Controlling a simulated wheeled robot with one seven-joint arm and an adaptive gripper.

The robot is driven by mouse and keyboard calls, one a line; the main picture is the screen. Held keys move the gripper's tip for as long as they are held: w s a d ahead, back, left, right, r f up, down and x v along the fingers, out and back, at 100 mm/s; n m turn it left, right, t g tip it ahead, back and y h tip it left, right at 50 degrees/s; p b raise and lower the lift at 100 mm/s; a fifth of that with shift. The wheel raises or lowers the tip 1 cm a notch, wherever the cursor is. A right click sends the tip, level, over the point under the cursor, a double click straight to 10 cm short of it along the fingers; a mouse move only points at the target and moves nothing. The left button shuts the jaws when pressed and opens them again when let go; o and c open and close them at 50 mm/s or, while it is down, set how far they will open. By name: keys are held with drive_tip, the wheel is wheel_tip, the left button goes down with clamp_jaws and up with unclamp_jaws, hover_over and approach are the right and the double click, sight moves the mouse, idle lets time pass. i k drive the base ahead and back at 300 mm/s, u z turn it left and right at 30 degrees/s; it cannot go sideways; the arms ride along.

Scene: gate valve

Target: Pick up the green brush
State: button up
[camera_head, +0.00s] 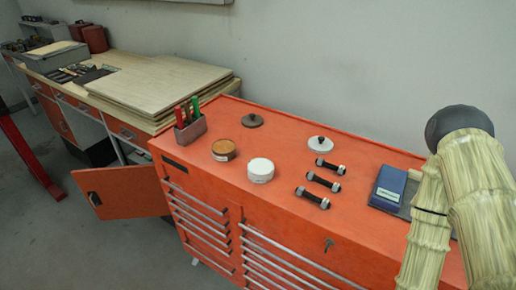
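The green brush (196,107) stands upright in a small grey holder (191,133) on the orange cabinet top, near its left end. Only its upper part shows; the lower part is hidden inside the holder. Two red-handled items (180,117) stand beside it on the left in the same holder. My arm, in a pale yellow cover, shows at the right edge, far from the holder. My gripper is out of view.
The orange cabinet (275,215) also bears an open brown tin (224,150), a white tin (260,171), two knobbed lids, several small black-and-silver parts (323,182) and a blue box (390,187). A cabinet door (120,192) hangs open at the left. A workbench (150,82) with stacked boards adjoins.

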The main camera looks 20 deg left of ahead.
sight(195, 102)
drive_tip(key=z, duration=2)
drive_tip(key=k, duration=1.65)
drive_tip(key=u, duration=2.2)
drive_tip(key=i, duration=0.35)
drive_tip(key=z, duration=0.1)
